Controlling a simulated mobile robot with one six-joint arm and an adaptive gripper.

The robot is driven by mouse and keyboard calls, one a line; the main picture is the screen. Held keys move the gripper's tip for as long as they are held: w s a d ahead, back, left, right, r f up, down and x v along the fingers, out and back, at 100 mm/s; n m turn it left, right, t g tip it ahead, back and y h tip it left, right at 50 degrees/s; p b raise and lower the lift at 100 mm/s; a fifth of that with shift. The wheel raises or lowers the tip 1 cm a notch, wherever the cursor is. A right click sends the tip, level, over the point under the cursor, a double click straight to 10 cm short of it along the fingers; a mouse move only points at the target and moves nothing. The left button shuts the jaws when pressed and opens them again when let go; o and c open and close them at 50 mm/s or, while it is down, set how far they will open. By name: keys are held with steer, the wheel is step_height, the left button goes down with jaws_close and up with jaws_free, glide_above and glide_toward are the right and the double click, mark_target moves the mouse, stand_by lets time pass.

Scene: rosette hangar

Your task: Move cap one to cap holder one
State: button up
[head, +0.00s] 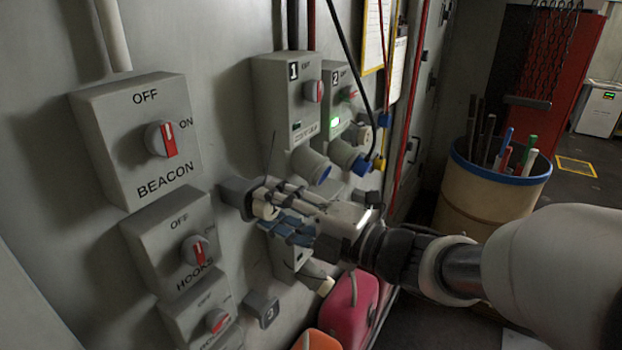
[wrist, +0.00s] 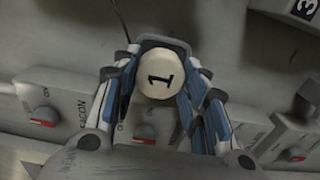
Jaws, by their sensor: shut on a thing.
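Cap one (wrist: 160,75) is a round cream cap marked with a black 1, between the fingers of my gripper (wrist: 158,85) in the wrist view. In the head view the cap (head: 264,209) shows partly between the fingertips of my gripper (head: 268,214), which is shut on it. A dark grey wall holder (head: 234,193) sits right behind the cap; its rim (wrist: 160,39) also shows above the cap in the wrist view. The fingers hide its number. I cannot tell whether the cap is seated in it or just in front.
Outlet box 1 (head: 283,95) has an uncapped blue-lined socket (head: 312,165). Box 2 (head: 338,88) has a blue plug and hanging black cable. The BEACON box (head: 137,143) and HOOKS box (head: 170,242) are to the left. Holder 3 (head: 262,309) is below. A barrel (head: 487,200) stands right.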

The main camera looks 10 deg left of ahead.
steer(key=shift+b, duration=0.35)
steer(key=shift+w+a, duration=0.25)
steer(key=shift+a, duration=0.35)
steer(key=o, duration=1.5)
